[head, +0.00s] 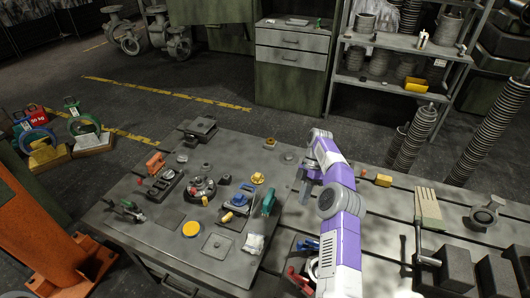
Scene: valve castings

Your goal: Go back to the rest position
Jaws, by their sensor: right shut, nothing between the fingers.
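My right arm, white and purple, reaches up from the bottom over the right part of the workbench (165,225). My right gripper (303,190) is small and grey at its far end, to the left of the purple link. It is shut and empty, above the bench top. Part of the bench behind the arm is hidden. My left gripper is out of view.
Valve parts and tools crowd the bench's left half, with a yellow disc (192,228) and a green-handled tool (268,203). A brush (428,205) and dark blocks (456,268) lie right. A shelf rack (385,85) and a drawer cabinet (291,58) stand behind.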

